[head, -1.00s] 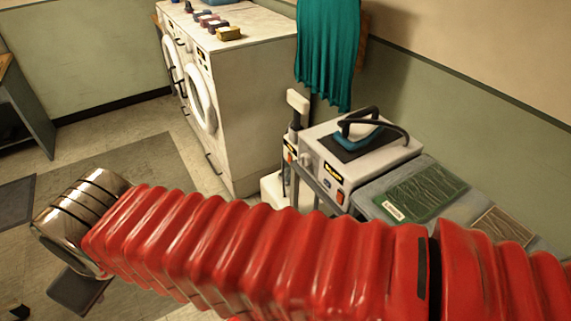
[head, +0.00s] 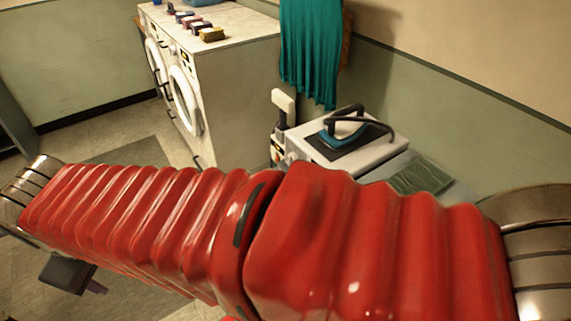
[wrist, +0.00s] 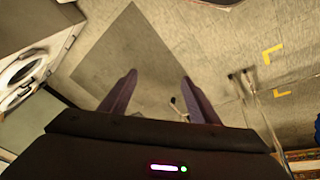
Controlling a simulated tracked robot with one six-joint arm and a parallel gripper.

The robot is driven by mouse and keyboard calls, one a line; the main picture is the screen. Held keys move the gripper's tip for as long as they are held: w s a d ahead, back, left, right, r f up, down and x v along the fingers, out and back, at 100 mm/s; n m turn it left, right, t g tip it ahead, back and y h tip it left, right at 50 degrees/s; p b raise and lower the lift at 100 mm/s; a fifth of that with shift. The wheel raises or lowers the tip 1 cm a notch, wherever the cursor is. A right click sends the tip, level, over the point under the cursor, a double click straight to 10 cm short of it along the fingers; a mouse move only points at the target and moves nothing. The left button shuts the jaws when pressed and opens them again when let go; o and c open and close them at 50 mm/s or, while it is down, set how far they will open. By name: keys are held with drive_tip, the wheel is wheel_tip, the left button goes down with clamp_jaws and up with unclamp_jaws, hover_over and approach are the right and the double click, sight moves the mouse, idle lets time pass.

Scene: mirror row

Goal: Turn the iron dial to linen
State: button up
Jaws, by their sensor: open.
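The iron (head: 350,130), teal with a dark handle, rests on a dark pad on top of the white iron station (head: 378,156), right of centre in the head view. My red-sleeved arm crosses in front and hides most of the station's front face. I cannot make out the dial or its setting. My gripper (wrist: 158,80) shows in the wrist view with its two dark fingers apart and nothing between them. It points over bare floor, away from the iron.
White front-loading washers (head: 225,85) stand at the back left, with small coloured blocks (head: 212,34) on top. A teal cloth (head: 310,55) hangs behind the station. A green mat (head: 420,177) lies right of it. The wrist view shows yellow floor marks (wrist: 272,54) and open floor.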

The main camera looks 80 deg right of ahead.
sight(292, 159)
drive_tip(key=d+f+n+g+h, duration=0.1)
drive_tip(key=d+f+g+h, duration=0.2)
drive_tip(key=d, duration=0.7)
drive_tip(key=d+f+n+g+h, duration=0.15)
drive_tip(key=d+f+g, duration=0.3)
drive_tip(key=d, duration=0.65)
drive_tip(key=d+f+n+g+h, duration=0.2)
drive_tip(key=d+f+g, duration=0.15)
drive_tip(key=d, duration=0.65)
drive_tip(key=s+d+f+n+g+h, duration=0.2)
drive_tip(key=s+d+f+n, duration=0.1)
drive_tip(key=d+f, duration=0.4)
drive_tip(key=s+d+f+n+g+h, duration=0.2)
drive_tip(key=d+f, duration=0.5)
drive_tip(key=d, duration=0.4)
drive_tip(key=shift+s+d+n+g, duration=0.15)
drive_tip(key=shift+s+n+g, duration=0.3)
drive_tip(key=shift+s+g, duration=0.45)
drive_tip(key=x, duration=1.4)
drive_tip(key=shift+w, duration=0.1)
drive_tip(key=shift+c, duration=0.4)
